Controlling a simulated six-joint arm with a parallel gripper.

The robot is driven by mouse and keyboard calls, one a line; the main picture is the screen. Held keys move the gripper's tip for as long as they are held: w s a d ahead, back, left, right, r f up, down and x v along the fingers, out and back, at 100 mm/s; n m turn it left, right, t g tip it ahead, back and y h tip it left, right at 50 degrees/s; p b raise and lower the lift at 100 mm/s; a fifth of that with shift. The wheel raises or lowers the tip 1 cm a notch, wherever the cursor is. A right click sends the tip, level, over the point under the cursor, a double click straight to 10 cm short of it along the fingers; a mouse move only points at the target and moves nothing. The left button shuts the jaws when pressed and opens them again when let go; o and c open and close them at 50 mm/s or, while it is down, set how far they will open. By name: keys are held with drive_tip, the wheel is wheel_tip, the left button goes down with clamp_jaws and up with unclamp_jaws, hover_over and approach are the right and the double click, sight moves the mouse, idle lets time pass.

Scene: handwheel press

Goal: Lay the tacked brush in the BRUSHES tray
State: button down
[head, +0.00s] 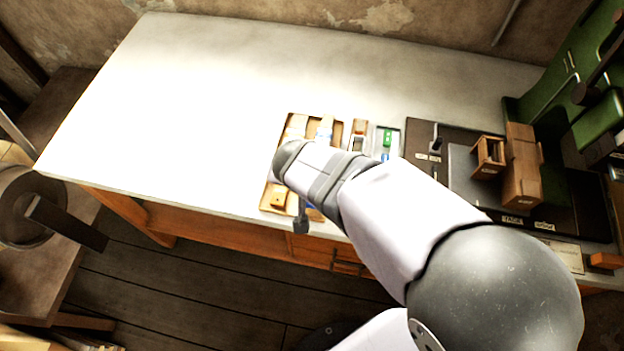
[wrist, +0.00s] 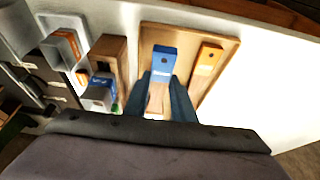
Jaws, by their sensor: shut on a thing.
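My gripper (wrist: 167,100) is shut on a brush with a blue end (wrist: 163,60) and a paler wooden part between the fingers. The blue end points away from my wrist, over the wooden tray (wrist: 190,33). I cannot tell whether the brush touches the tray floor. A yellow-orange brush (wrist: 208,58) lies in the same tray, to the right of the held one. In the head view the tray (head: 267,189) is partly covered by my arm, and the yellow brush shows there too (head: 279,199). My fingers are hidden in that view. No tray label is readable.
A press bed with wooden blocks (head: 521,165) and green machinery stand at the right. The bench's left half (head: 170,110) is clear.

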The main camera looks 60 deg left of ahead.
drive_tip(key=shift+f+b, duration=1)
drive_tip(key=shift+f, duration=0.05)
idle(0.4)
drive_tip(key=c, duration=1.4)
unclamp_jaws()
drive_tip(key=shift+b+v, duration=0.6)
drive_tip(key=shift+v, duration=3.1)
